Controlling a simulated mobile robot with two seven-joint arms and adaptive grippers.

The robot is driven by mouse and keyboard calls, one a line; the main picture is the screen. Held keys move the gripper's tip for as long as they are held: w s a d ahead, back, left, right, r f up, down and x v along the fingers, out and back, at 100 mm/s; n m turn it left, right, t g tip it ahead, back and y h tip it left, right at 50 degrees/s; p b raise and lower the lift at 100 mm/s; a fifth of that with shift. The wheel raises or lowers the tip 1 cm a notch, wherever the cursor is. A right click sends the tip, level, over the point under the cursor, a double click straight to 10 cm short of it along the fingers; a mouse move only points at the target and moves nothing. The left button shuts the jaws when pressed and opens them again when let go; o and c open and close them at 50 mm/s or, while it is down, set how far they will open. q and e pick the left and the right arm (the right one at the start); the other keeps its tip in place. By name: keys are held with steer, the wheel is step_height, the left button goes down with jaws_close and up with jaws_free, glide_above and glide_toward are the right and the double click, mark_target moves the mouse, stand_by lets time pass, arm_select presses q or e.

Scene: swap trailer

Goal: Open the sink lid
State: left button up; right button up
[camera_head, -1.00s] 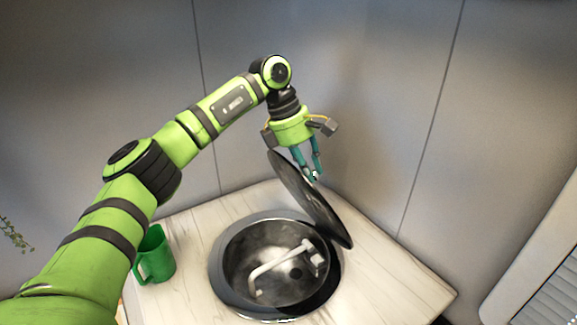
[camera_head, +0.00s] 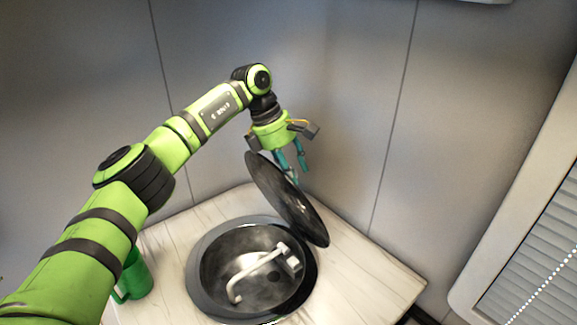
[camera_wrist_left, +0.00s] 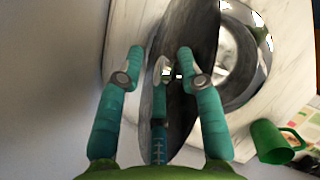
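The sink lid (camera_head: 285,200) is a dark round disc. It stands raised and steeply tilted at the back right of the round metal sink (camera_head: 204,272). The white faucet (camera_head: 262,268) lies low across the open basin. My left gripper (camera_head: 298,173) hangs behind the lid's upper part, with its teal fingers pointing down. In the left wrist view, the fingers of my left gripper (camera_wrist_left: 160,68) are spread apart, and the lid (camera_wrist_left: 183,105) shows close beside and below them. I cannot tell whether they touch it. My right gripper is in neither view.
A green mug (camera_head: 135,276) stands on the pale wooden counter (camera_head: 375,272), left of the sink, partly behind my left arm. Grey walls (camera_head: 350,90) close in behind the counter. A slatted panel (camera_head: 540,255) is at the right.

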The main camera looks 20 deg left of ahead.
arm_select(q)
steer(key=shift+w, duration=0.25)
steer(key=shift+s+a+r, duration=0.25)
steer(key=shift+s+r, duration=0.05)
steer(key=shift+r, duration=0.1)
steer(key=w+v, duration=0.1)
steer(key=v, duration=1)
steer(key=shift+s, duration=0.4)
steer(key=shift+r, duration=0.1)
